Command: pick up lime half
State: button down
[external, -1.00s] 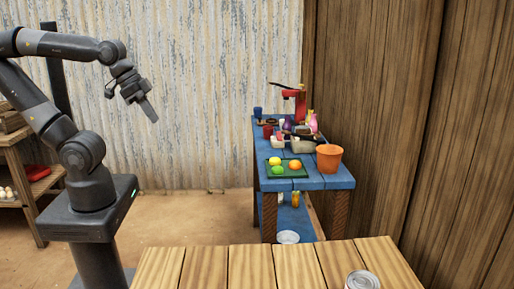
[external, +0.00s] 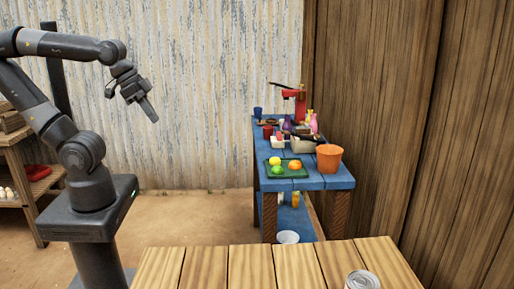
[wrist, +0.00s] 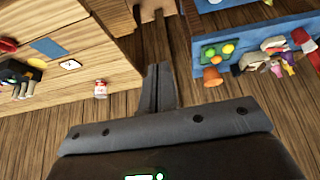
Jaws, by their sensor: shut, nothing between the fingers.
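My gripper (external: 149,108) is shut and empty, held in the air at the left of the external view, well apart from the blue table. In the wrist view its closed fingers (wrist: 157,88) point over the wooden floor. A green tray (external: 298,174) on the blue table (external: 333,182) holds a yellow fruit (external: 275,161), a green fruit (external: 277,170) and an orange fruit (external: 295,165). The tray also shows in the wrist view (wrist: 207,58). The fruits are too small to tell whether the green one is a lime half.
An orange bucket (external: 329,158) stands beside the tray. A red press (external: 300,105) and bottles stand at the back of the blue table. A wooden table (external: 250,268) with a can (external: 362,281) is in front. Floor between my base and the blue table is clear.

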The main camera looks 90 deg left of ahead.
jog(key=c, duration=2.2)
grip_release()
jog(key=c, duration=0.7)
grip_release()
jog(key=shift+c, duration=0.2)
jog(key=n+g+y, duration=0.1)
jog(key=n, duration=0.2)
send_over(275, 167)
jog(key=s, duration=0.2)
notch_tip(275, 167, down, 20)
jog(key=shift+f, duration=0.15)
jog(key=shift+d+x, duration=0.15)
jog(key=shift+x, duration=1.35)
jog(key=shift+d+x, duration=0.1)
jog(key=shift+x, duration=1.4)
